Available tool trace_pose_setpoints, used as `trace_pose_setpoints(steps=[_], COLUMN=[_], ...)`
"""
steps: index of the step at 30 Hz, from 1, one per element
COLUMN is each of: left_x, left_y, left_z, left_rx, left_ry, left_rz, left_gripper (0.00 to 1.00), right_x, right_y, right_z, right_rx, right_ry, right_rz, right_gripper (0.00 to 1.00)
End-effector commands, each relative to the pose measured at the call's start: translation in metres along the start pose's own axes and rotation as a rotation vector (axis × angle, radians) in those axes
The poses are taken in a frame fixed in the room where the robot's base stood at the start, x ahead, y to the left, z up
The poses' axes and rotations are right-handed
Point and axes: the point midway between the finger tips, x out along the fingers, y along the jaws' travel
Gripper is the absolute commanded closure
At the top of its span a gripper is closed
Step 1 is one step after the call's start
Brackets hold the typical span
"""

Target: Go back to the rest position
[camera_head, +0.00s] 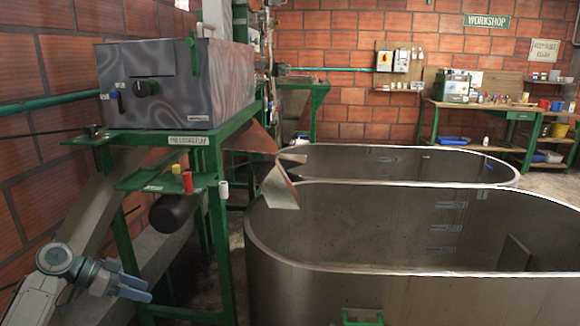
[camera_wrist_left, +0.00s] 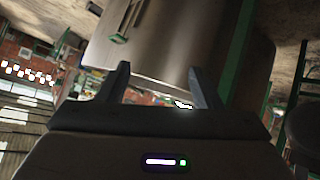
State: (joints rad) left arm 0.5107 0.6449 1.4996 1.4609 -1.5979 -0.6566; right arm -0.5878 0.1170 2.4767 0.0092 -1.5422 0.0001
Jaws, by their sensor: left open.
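My left gripper (camera_head: 146,290) is low at the left in the head view, beside the green machine stand. In the left wrist view my left gripper (camera_wrist_left: 158,74) shows two dark fingers spread apart with nothing between them. A metal tank wall (camera_wrist_left: 150,40) lies beyond the fingers there. My right gripper is in neither view.
A grey machine (camera_head: 170,85) stands on a green frame (camera_head: 225,250) with small coloured cylinders on its side shelf. Two large metal tanks (camera_head: 350,235) fill the middle and right. A green workbench (camera_head: 480,108) stands along the back brick wall.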

Motion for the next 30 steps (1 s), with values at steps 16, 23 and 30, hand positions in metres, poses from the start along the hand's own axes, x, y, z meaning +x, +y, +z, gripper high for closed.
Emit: trace_pose_setpoints(steps=[16,23,30], left_x=[0.148,0.130,0.107], left_y=[0.180,0.234,0.269], left_z=[0.229,0.265,0.281], left_rx=[-0.290,-0.396,-0.472], left_ry=[-0.381,-0.406,-0.412], left_rz=[-0.387,-0.563,-0.685], left_gripper=[0.41,0.41,0.41], right_x=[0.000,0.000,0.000], right_y=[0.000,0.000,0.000], right_z=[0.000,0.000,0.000], right_rx=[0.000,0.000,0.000], right_ry=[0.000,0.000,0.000], right_rz=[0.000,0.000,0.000], right_gripper=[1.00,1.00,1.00])
